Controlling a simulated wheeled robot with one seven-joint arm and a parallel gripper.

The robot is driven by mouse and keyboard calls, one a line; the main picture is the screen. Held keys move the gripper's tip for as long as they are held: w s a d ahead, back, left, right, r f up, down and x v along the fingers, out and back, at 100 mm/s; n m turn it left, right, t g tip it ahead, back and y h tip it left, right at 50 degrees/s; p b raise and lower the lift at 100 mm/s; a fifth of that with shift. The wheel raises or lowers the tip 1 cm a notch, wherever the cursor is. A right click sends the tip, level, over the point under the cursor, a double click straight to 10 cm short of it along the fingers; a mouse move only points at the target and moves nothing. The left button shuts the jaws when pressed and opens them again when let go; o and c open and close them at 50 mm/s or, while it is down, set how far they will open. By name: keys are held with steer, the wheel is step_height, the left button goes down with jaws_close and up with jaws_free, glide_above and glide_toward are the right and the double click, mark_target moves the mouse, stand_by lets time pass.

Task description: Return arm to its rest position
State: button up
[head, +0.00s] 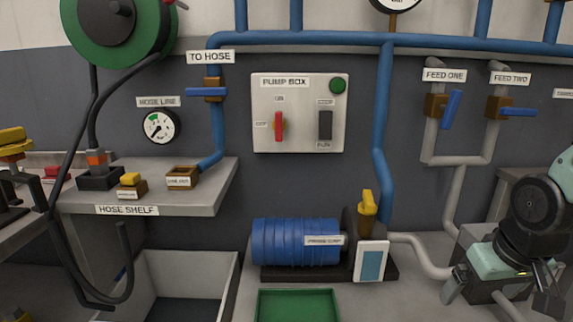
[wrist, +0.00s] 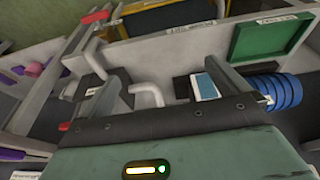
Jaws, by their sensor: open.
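My gripper (head: 546,298) is at the lower right of the head view, at the end of my teal and black arm, hanging in front of the grey block by the pump's pipe. In the wrist view its two fingers (wrist: 165,85) stand apart with nothing between them. The blue pump (head: 297,241) and its white and blue gauge card (head: 371,262) are to its left, and the pump also shows in the wrist view (wrist: 280,92). My arm is bent, and its upper part is cut off by the right edge of the head view.
The pump box (head: 299,132) is on the wall, with feed valves (head: 437,106) to its right. The hose shelf (head: 215,190) and a grey basin (head: 190,258) are at left. A green tray (head: 297,292) lies in front of the pump. Grey pipes run close to my arm.

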steer(key=s+a+r+n+g, duration=0.3)
steer(key=s+a+n, duration=0.5)
steer(key=s+a, duration=0.95)
step_height(320, 180, up, 13)
steer(key=w+a+p, duration=0.1)
steer(key=w+p, duration=0.1)
steer(key=p, duration=1.2)
steer(key=shift+w+r+m+y, duration=0.2)
steer(key=shift+w+m+y, duration=0.1)
steer(key=shift+y, duration=0.1)
steer(key=shift+a, duration=0.1)
